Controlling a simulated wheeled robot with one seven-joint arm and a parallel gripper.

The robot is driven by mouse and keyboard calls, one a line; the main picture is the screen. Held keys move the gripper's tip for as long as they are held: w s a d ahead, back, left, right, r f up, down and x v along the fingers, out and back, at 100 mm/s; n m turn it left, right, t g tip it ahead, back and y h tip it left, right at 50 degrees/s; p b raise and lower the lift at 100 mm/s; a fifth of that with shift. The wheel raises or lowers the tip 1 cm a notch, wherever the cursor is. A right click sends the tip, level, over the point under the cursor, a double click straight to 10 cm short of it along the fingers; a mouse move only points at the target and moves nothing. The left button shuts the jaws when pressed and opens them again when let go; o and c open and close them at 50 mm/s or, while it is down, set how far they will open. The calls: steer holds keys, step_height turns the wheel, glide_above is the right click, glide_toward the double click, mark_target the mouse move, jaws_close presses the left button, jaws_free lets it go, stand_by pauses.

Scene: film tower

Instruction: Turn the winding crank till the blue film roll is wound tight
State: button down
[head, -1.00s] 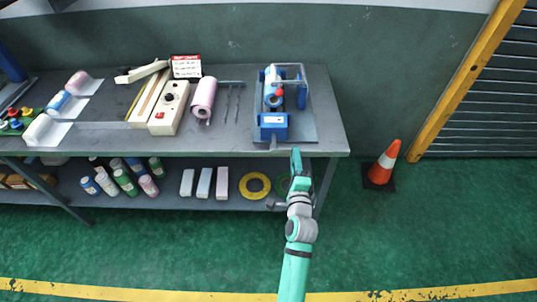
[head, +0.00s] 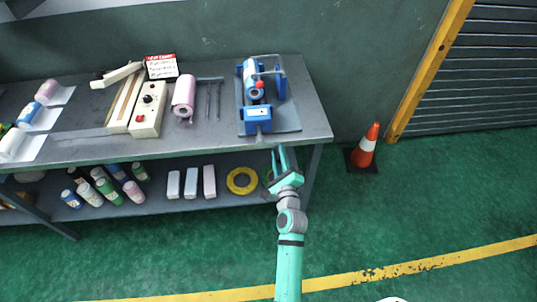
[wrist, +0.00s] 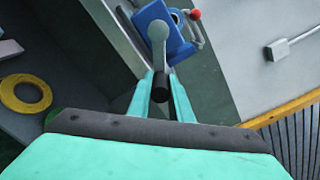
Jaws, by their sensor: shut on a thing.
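The winder (head: 257,118) is a blue machine on a grey plate at the right end of the bench. A pale blue-white film roll (head: 250,72) sits in it, with a blue disc (head: 281,85) to its right and a red knob (head: 260,85) near the roll. In the wrist view the winding crank (wrist: 158,45) is a grey arm with a dark handle (wrist: 160,88). My gripper (wrist: 161,92) is shut on this handle, one finger on each side. In the head view my gripper (head: 279,152) is at the bench's front edge. How tight the roll is, I cannot tell.
A pink roll (head: 183,95), a cream control box (head: 149,108) and a red-white sign (head: 162,66) stand left on the bench (head: 205,140). A yellow ring (head: 242,181) lies on the lower shelf. An orange cone (head: 365,148) stands on the open floor at right.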

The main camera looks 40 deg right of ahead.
stand_by(0.5)
steer(key=c, duration=1.6)
jaws_free()
steer(key=v, duration=1)
steer(key=shift+s+a, duration=0.25)
steer(key=shift+s, duration=0.1)
